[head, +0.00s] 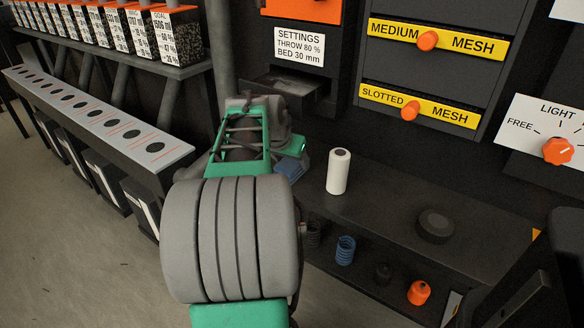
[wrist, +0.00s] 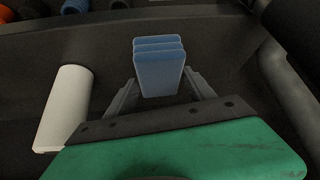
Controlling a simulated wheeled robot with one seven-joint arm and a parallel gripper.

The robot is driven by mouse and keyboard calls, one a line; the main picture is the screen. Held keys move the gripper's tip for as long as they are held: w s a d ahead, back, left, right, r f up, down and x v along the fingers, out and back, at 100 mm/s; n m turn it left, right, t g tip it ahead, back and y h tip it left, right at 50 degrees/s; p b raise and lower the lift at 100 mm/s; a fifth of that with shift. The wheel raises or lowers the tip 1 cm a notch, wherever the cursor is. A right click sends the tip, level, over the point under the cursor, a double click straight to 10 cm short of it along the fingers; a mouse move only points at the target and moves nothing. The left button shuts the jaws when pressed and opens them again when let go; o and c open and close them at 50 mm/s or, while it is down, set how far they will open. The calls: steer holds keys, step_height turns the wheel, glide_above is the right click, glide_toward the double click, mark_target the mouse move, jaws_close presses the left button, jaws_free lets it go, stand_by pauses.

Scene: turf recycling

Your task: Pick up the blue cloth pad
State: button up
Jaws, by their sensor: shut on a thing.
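The blue cloth pad (wrist: 158,72) shows in the wrist view as a folded, layered blue block standing up between the fingers of my gripper (wrist: 160,92). My gripper is shut on it, with one grey finger at each side. In the head view the pad (head: 290,169) shows just past the green end of my gripper (head: 300,160), over the dark shelf. My arm hides part of it there. I cannot tell whether the pad touches the shelf.
A white cylinder (head: 338,171) stands on the shelf (head: 385,208) right of the pad; it also shows in the wrist view (wrist: 65,108). A black disc (head: 435,225) lies farther right. Below are a blue coil (head: 345,250) and an orange item (head: 418,292). An open drawer (head: 290,92) juts out behind.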

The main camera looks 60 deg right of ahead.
steer(key=c, duration=0.5)
steer(key=shift+r+p, duration=0.45)
steer(key=a, duration=0.5)
steer(key=a+p, duration=0.1)
steer(key=a, duration=1.1)
steer(key=shift+s+a+f, duration=0.1)
steer(key=shift+s+a, duration=0.1)
steer(key=shift+s, duration=0.1)
steer(key=shift+c, duration=0.2)
steer(key=shift+s+a, duration=0.1)
steer(key=shift+a, duration=0.2)
